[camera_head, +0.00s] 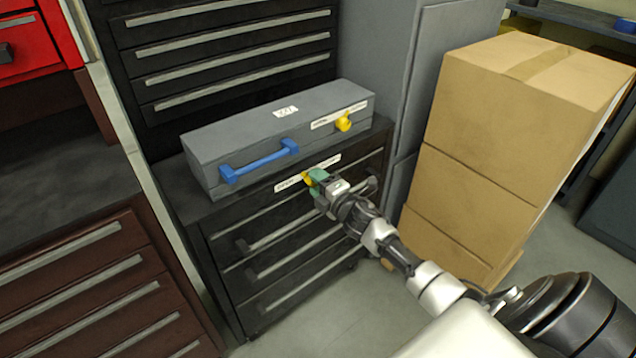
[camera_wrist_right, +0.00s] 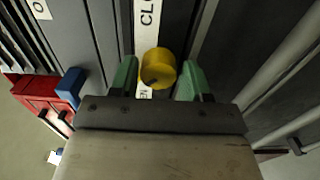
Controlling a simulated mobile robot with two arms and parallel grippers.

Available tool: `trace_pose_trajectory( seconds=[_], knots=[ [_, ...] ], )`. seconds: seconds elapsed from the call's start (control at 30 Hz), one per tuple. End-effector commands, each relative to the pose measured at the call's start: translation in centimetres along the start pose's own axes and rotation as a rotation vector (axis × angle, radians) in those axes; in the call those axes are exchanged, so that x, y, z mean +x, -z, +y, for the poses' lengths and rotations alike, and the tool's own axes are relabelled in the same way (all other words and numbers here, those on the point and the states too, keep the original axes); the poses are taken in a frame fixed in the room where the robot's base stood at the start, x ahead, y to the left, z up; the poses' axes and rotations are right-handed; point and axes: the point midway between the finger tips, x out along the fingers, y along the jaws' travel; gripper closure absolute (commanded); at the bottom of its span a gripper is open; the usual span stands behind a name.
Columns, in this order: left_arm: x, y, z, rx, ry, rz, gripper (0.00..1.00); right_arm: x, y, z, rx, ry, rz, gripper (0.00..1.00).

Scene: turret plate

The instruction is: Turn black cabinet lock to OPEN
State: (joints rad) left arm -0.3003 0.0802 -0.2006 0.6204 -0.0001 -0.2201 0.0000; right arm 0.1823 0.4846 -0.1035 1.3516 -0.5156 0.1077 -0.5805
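The black cabinet (camera_head: 222,228) stands below a grey toolbox. Its yellow lock knob (camera_head: 306,180) is on the front near the top edge, partly hidden by my right gripper (camera_head: 315,178). In the right wrist view the knob (camera_wrist_right: 158,67) lies between the two green fingers, with a gap visible on each side. The fingers are apart. A white label strip (camera_wrist_right: 147,22) runs behind the knob, with "CLO" readable on one side and "EN" on the other. Which way the lock points is hard to tell. My left gripper is not in view.
The grey toolbox (camera_head: 240,122) on top has a blue handle (camera_head: 258,162) and its own yellow knob (camera_head: 343,122). Stacked cardboard boxes (camera_head: 480,150) stand to the right of my arm. A brown drawer cabinet (camera_head: 90,290) is at left. Floor shows in front of the black cabinet.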

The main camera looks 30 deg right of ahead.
Motion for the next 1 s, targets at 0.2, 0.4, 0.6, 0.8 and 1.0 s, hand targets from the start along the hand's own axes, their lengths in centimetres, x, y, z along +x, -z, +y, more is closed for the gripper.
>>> trace_pose_trajectory(
  seconds=[0.2,0.4,0.6,0.8,1.0],
  knots=[
    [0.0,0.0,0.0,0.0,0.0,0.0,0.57,0.0,0.0,0.0,0.002,-0.001,0.0,0.35],
    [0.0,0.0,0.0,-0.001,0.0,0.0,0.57,-0.1,0.0,0.1,0.002,-0.001,-0.001,0.35],
    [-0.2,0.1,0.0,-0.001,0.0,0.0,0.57,-2.6,0.0,0.0,0.001,0.002,0.0,0.35],
    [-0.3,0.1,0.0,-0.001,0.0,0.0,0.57,-6.7,0.0,-0.1,0.002,0.002,0.0,0.35],
    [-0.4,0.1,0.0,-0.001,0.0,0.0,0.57,-9.8,0.0,-0.1,0.002,0.001,0.0,0.35]
  ],
)
